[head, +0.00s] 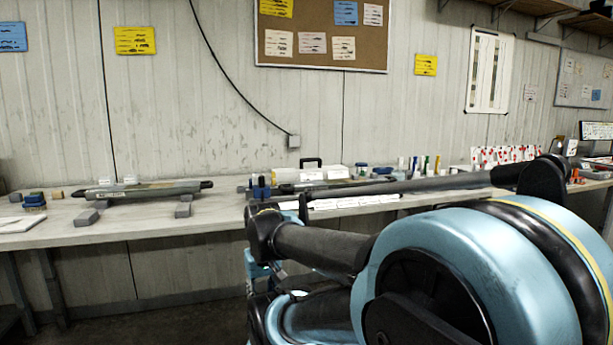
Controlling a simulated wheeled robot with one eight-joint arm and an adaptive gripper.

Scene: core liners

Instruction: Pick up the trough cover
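A long grey tube-like piece (150,189) with dark ends lies level across two grey support blocks on the left part of the bench. I cannot tell whether the trough cover is part of it. I cannot tell whether this one is the cover either. My folded arm fills the lower right, with its black and pale blue links in front of the bench, apart from the left tube. I cannot make out fingertips or a grip on anything.
The pale bench (110,231) runs along the wall, with open floor below. A blue block (34,200) and papers lie at its left end. A blue clamp (262,188) stands mid-bench. Bottles and small containers stand at the back right. The bench between left tube and clamp is clear.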

